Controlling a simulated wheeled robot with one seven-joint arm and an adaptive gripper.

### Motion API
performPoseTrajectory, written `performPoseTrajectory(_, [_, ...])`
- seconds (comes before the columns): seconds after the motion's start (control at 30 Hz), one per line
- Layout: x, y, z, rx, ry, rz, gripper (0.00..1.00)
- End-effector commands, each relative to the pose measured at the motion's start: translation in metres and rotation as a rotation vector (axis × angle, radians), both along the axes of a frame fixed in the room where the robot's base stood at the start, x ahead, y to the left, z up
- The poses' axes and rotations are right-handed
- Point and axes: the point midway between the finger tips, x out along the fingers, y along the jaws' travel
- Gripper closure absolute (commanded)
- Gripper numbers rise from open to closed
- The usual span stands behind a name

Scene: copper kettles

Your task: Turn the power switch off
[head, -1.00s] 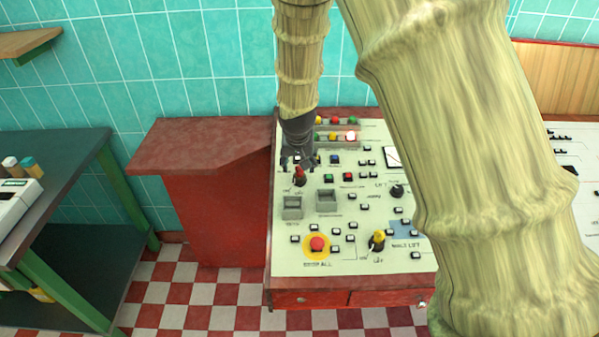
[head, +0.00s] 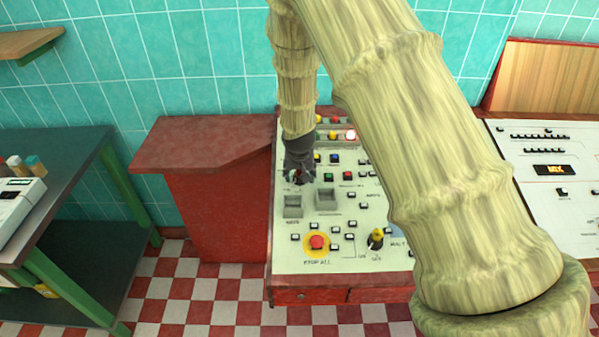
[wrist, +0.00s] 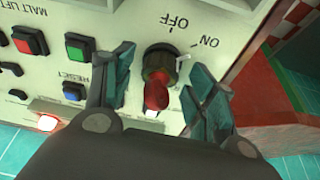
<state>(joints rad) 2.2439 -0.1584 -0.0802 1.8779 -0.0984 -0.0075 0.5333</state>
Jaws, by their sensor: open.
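The power switch (wrist: 158,90) is a rotary knob with a red handle and a dark round base. It shows in the wrist view beside the printed words OFF and ON. A pale mark on the right of its base is nearer the ON label. My gripper (wrist: 162,66) is open, with one finger left of the switch and one right of it. A narrow gap shows on each side, though contact lower down cannot be told. In the head view my gripper (head: 299,174) is over the panel's left side and mostly hides the switch.
The cream control panel (head: 350,262) holds several buttons close by, including a green button (wrist: 79,46) and a blue button (wrist: 73,90). A yellow-handled switch (head: 377,236) and the red stop button (head: 317,242) are nearer the front. A red counter (head: 205,143) stands left of the panel.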

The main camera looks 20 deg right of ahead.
Motion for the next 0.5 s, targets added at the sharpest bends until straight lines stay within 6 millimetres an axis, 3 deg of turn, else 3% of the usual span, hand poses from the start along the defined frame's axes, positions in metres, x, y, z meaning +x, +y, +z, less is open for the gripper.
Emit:
performPoseTrajectory(0.2, [0.0002, -0.0001, -0.0001, 0.0, 0.0, 0.0, 0.43])
performPoseTrajectory(0.43, [0.0001, 0.0001, 0.0, 0.0, 0.0, 0.0, 0.85])
performPoseTrajectory(0.5, [0.0001, 0.0001, 0.0, 0.0, 0.0, 0.0, 0.89])
